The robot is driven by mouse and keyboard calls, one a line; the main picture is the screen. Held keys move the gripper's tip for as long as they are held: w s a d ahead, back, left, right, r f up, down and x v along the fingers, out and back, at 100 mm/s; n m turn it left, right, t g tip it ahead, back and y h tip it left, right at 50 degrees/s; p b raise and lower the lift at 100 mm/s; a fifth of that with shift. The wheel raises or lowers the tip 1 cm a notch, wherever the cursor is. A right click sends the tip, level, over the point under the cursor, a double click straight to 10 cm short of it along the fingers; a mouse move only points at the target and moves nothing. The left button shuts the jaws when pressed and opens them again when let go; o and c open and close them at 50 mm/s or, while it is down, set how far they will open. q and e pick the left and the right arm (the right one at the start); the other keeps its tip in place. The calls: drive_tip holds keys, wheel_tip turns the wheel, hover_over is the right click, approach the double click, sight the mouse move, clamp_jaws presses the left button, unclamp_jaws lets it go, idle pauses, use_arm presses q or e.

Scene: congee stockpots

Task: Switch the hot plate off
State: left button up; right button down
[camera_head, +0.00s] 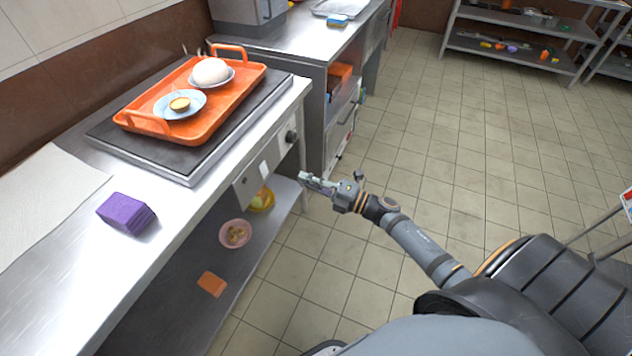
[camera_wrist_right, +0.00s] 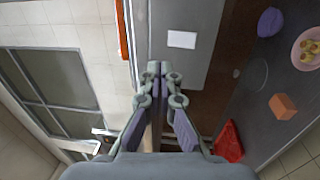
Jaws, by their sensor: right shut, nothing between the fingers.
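The hot plate (camera_head: 172,158) is a wide dark slab on the steel counter at the left, with an orange tray (camera_head: 215,128) on it. A dark round knob (camera_head: 291,136) sits on the steel front panel below the slab's right end. My right gripper (camera_head: 303,178) is in front of the panel, below the knob and apart from it. Its fingers (camera_wrist_right: 156,68) are shut and empty in the right wrist view. That view shows a white label (camera_wrist_right: 182,39) on a grey panel but no clear knob. My left gripper is not in view.
The tray holds two dishes with food. A purple block (camera_head: 127,213) and a white sheet lie on the counter. The shelf below holds a pink bowl (camera_head: 235,233) and an orange block (camera_head: 211,284).

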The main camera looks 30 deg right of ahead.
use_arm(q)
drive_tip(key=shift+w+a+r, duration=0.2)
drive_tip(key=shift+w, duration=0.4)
use_arm(e)
drive_tip(key=shift+s+d+r, duration=0.15)
drive_tip(key=shift+s+d, duration=0.25)
drive_tip(key=shift+s, duration=0.15)
drive_tip(key=shift+s+d+r, duration=0.15)
drive_tip(key=shift+s+d, duration=0.2)
drive_tip(key=shift+s, duration=0.2)
drive_tip(key=shift+f, duration=0.1)
